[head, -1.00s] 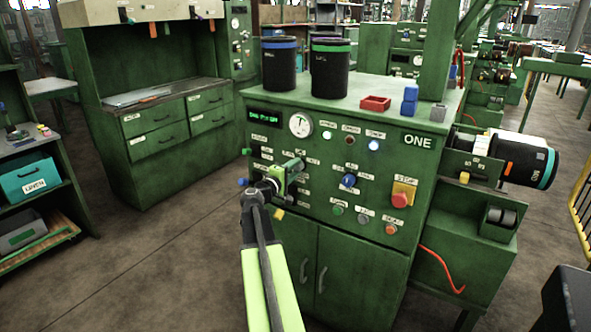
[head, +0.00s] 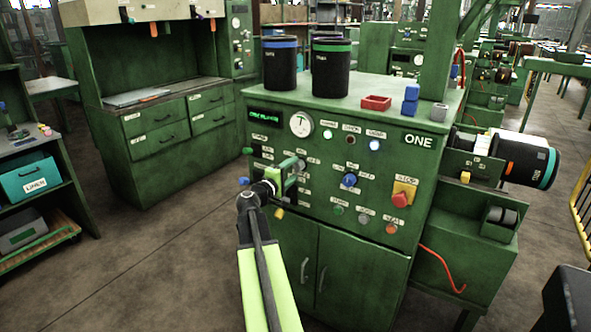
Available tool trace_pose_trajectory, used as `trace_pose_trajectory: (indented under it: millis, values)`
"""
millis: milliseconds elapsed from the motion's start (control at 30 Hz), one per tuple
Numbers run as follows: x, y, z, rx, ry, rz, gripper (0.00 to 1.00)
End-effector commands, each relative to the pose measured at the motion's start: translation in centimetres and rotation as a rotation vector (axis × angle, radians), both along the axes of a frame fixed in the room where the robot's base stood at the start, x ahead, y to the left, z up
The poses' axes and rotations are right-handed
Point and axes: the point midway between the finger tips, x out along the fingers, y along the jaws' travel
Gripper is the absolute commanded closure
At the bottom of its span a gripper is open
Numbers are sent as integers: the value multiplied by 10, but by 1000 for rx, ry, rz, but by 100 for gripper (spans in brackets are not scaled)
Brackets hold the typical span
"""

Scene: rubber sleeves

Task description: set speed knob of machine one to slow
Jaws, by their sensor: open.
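Machine one (head: 345,258) is a green cabinet marked ONE, with a control panel on its sloped front. My gripper (head: 292,172) is open and sits in front of the left part of this panel. It and my arm cover some of the controls and labels there, and I cannot tell which knob sets the speed. A blue knob (head: 349,180) with small labels around it is right of my gripper. I cannot read its labels or its setting. A dial gauge (head: 301,124) and a green-lit display (head: 267,114) are above my gripper.
A red stop button (head: 400,200) on a yellow plate is at the panel's right. Two dark sleeves, one with a blue band (head: 279,66) and one with a green band (head: 330,70), stand on top by a red tray (head: 376,103). Open floor (head: 170,255) lies left of the machine.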

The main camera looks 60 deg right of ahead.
Motion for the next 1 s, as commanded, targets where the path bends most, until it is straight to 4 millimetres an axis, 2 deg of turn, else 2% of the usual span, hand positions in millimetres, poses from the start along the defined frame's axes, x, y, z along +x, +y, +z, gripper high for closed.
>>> trace_pose_trajectory:
  millis: [33, 300, 500, 700, 1000]
  values:
    - [-3, 15, 0, 0, 0, 1, 42]
    - [-2, 92, 0, 0, 0, 3, 42]
    - [-1, 136, 0, 0, 0, 2, 42]
    - [0, 154, 0, 0, 0, 0, 42]
    - [0, 154, 0, 0, 0, -1, 42]
